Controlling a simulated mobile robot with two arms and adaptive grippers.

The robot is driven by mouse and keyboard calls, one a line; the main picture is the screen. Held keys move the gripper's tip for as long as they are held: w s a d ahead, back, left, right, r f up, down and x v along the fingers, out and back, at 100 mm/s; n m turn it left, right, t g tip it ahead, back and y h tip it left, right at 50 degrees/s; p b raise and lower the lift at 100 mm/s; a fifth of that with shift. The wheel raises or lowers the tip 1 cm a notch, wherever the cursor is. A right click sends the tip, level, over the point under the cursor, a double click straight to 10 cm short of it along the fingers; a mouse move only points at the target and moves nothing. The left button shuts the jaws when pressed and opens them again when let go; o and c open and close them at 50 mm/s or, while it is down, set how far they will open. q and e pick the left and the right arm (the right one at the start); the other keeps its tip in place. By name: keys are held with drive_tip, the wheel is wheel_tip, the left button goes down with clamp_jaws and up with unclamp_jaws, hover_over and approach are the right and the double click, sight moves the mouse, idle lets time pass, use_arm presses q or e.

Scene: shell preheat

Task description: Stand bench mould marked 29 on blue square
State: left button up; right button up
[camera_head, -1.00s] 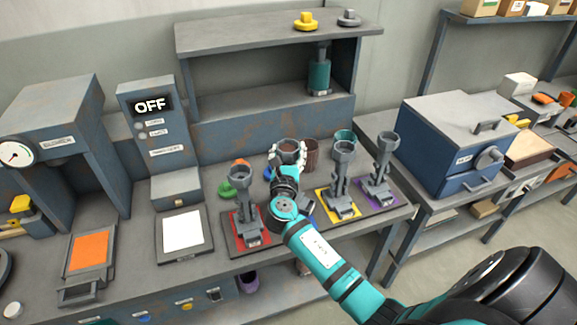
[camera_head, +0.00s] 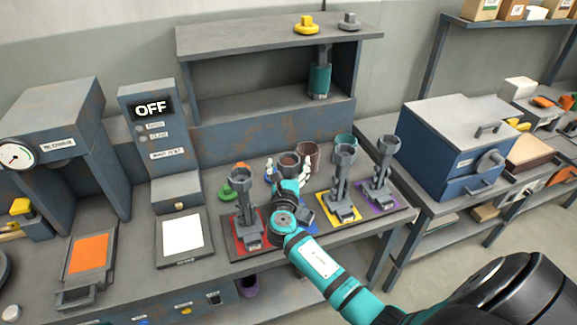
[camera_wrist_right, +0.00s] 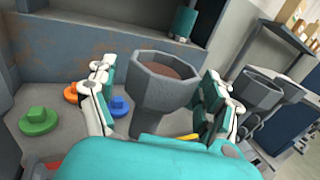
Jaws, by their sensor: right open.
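A grey bench mould (camera_wrist_right: 160,80) with a wide cup-like top and brown inside stands between the spread fingers of my right gripper (camera_wrist_right: 158,95) in the right wrist view. In the head view its rim (camera_head: 289,161) shows just beyond the fingers of the right gripper (camera_head: 289,175). The fingers are open, one on each side of it. Its foot is hidden by my arm, and I cannot read a number 29 on it. A sliver of the blue square (camera_head: 310,224) shows beside my arm, on the dark tray. My left gripper is not in view.
Similar grey moulds stand on the red (camera_head: 242,205), yellow (camera_head: 342,185) and purple (camera_head: 381,165) squares, close on both sides of my arm. A brown cup (camera_head: 309,153) and low coloured knobs lie behind. A shelf (camera_head: 275,35) overhangs the back of the bench.

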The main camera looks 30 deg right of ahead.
drive_tip(key=shift+r, duration=0.15)
drive_tip(key=b+v, duration=0.2)
drive_tip(key=v, duration=1)
